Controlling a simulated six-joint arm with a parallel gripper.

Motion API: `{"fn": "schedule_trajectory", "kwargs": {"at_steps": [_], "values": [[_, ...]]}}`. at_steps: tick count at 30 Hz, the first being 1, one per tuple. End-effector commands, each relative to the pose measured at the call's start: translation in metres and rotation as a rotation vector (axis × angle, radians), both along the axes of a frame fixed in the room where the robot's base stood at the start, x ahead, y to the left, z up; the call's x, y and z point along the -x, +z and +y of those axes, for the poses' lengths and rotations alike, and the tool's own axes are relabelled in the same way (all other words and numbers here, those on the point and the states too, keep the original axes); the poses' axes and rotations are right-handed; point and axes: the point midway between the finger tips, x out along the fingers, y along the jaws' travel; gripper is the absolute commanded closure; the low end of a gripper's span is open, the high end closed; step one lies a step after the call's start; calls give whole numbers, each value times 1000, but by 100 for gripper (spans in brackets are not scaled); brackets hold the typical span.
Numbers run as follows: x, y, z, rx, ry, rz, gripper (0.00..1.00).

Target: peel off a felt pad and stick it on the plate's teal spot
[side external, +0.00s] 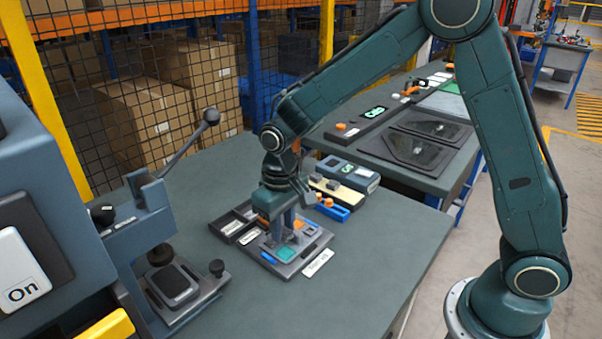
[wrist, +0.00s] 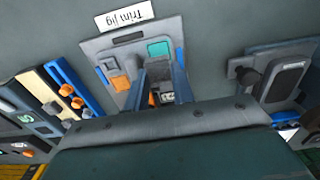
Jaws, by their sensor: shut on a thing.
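The grey plate (side external: 313,246) lies on the bench beside a white label. Its teal spot (side external: 287,254) is bare in view, and it also shows in the wrist view (wrist: 158,48). Orange patches (wrist: 121,83) lie on the same plate. My gripper (side external: 284,236) points down over the plate, close behind the teal spot in the side view. In the wrist view its fingers (wrist: 164,75) reach over the plate beside the teal spot. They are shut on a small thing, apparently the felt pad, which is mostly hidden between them. I cannot tell whether it touches the plate.
A dark tray (side external: 232,225) adjoins the plate at the left. A blue holder with orange knobs (side external: 331,208) and some boxes stand behind it. A lever press (side external: 172,283) stands at the front left. The bench front right is clear.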

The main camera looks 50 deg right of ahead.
Motion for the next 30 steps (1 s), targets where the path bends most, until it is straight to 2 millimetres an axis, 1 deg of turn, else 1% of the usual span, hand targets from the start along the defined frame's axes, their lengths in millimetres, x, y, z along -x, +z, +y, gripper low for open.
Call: {"fn": "schedule_trajectory", "kwargs": {"at_steps": [6,12,18,30], "values": [[0,-18,0,0,0,3,100],[0,-29,0,0,0,2,100],[0,-33,0,0,0,1,100],[0,-33,0,0,0,1,100]]}}
